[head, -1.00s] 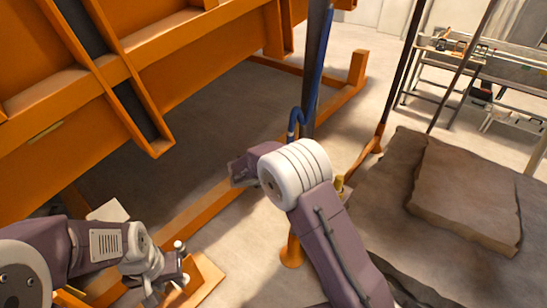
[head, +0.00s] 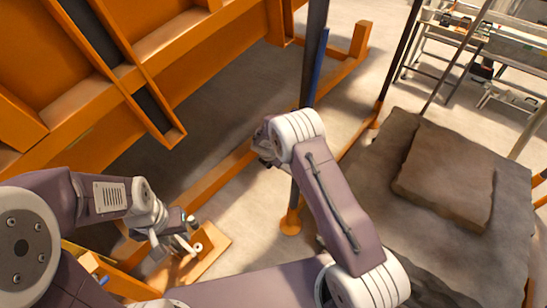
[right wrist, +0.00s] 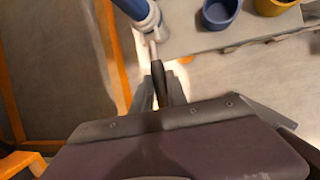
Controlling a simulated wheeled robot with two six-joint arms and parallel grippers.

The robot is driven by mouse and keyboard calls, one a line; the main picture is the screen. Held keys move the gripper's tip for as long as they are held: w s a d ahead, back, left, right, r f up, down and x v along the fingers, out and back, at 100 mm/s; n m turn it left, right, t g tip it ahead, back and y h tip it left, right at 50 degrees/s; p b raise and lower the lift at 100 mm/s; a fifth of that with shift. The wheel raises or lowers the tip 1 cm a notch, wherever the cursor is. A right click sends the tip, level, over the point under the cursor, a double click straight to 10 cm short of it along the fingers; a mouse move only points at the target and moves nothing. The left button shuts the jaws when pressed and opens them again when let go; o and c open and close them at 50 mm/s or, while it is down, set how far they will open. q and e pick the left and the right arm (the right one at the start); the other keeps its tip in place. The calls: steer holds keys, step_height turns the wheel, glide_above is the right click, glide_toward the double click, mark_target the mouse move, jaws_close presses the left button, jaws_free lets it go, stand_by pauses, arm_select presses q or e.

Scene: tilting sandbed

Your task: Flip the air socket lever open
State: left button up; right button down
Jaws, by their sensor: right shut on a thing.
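The air socket (right wrist: 147,18) shows in the right wrist view as a pale fitting at the end of a blue hose (right wrist: 118,55). Its dark lever (right wrist: 158,80) points down from it in the picture, between the fingers of my right gripper (right wrist: 154,98), which is shut on it. In the head view my right wrist is beside the dark upright post, and the fingers and socket are hidden behind it. My left gripper (head: 180,245) is at the lower left, over an orange base plate. Whether its fingers are open is unclear.
The orange sandbed frame (head: 200,55) fills the upper left. A dark post (head: 312,60) with a blue hose stands mid-picture. A brown rock slab (head: 445,175) lies at right. Blue (right wrist: 220,12) and yellow (right wrist: 272,5) round containers stand on a grey surface.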

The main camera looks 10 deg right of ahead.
steer(key=c, duration=1.3)
jaws_free()
steer(key=b+v, duration=0.1)
steer(key=v, duration=0.8)
